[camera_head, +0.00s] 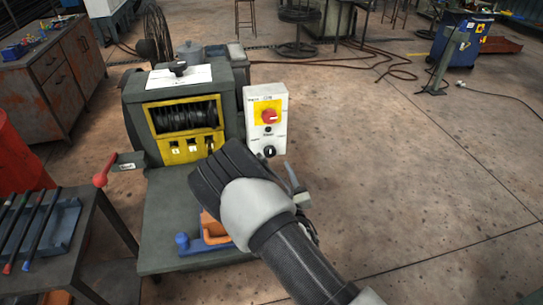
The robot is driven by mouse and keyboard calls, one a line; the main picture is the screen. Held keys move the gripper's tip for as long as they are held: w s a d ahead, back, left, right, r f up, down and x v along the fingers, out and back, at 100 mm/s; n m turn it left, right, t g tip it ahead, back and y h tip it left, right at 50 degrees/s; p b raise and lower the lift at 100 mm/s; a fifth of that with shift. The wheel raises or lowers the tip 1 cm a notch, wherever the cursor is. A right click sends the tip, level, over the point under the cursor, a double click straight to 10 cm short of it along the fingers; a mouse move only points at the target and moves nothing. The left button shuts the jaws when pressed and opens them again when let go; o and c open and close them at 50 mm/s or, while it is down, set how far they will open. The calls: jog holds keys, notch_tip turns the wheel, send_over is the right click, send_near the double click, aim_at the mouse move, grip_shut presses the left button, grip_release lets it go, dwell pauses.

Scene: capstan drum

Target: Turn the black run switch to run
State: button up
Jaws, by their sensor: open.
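The black run switch (270,151) is a small round knob low on the white control box (250,131), at the right of the machine. Its label and exact setting are too small to read. Above it on the same box is a red knob (268,116) on a yellow plate. My gripper (296,188) is just below and right of the black switch in the picture, apart from it. It is open, and its fingers are partly hidden behind my wrist. My arm covers part of the machine's front and base.
The green capstan machine (135,118) has a dark drum (185,116) behind a yellow frame. A red-handled lever (104,176) sticks out at its left. An orange part (211,227) and a blue part sit on its base. A tool table (70,235) stands left.

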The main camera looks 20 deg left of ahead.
aim_at(270, 154)
jog(key=x, duration=0.8)
jog(key=shift+w, duration=0.1)
jog(key=shift+c, duration=0.2)
jog(key=c, duration=1)
